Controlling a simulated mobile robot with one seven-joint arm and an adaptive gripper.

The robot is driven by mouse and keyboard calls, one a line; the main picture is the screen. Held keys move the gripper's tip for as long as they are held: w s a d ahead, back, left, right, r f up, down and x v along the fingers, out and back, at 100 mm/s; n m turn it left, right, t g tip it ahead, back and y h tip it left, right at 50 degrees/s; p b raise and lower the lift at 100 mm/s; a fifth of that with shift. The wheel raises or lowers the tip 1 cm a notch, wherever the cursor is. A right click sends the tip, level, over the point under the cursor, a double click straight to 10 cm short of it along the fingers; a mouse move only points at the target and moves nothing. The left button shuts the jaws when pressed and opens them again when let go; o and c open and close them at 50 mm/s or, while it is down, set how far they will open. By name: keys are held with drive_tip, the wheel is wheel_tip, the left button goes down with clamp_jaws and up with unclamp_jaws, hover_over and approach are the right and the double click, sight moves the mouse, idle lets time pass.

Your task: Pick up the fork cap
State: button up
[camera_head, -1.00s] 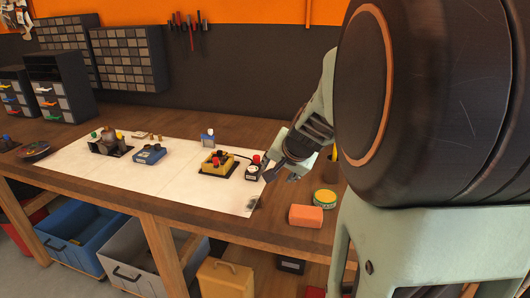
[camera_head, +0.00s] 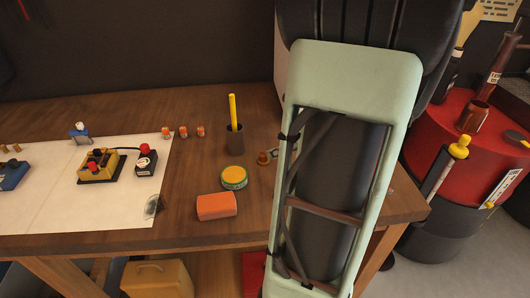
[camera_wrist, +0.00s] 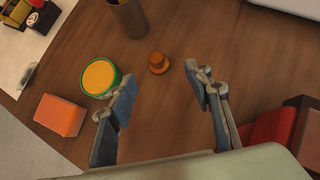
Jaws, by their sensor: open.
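The fork cap appears to be the small orange-brown flanged piece (camera_wrist: 158,63) that sits on the wooden bench top, and it also shows in the head view (camera_head: 263,158) just left of my arm. My gripper (camera_wrist: 160,82) is open and empty, its two fingers spread wide in the wrist view. The cap shows between and slightly beyond the fingertips, touching neither. In the head view my arm hides most of my gripper and the bench right of the cap.
A dark cup (camera_head: 234,140) holding a yellow stick stands behind the cap. Several small orange-topped items stand farther left. A red drum (camera_head: 470,130) stands at right.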

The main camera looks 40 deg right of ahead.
sight(264, 154)
drive_tip(key=x, duration=0.4)
drive_tip(key=shift+a+f+b, duration=0.15)
drive_tip(key=shift+b, duration=0.15)
drive_tip(key=shift+a+r+x, duration=0.1)
drive_tip(key=shift+a+x, duration=0.05)
drive_tip(key=shift+x, duration=1.35)
drive_tip(key=shift+a+r+x, duration=0.1)
drive_tip(key=shift+x, duration=1.45)
drive_tip(key=shift+w, duration=0.15)
drive_tip(key=shift+c, duration=0.2)
clamp_jaws()
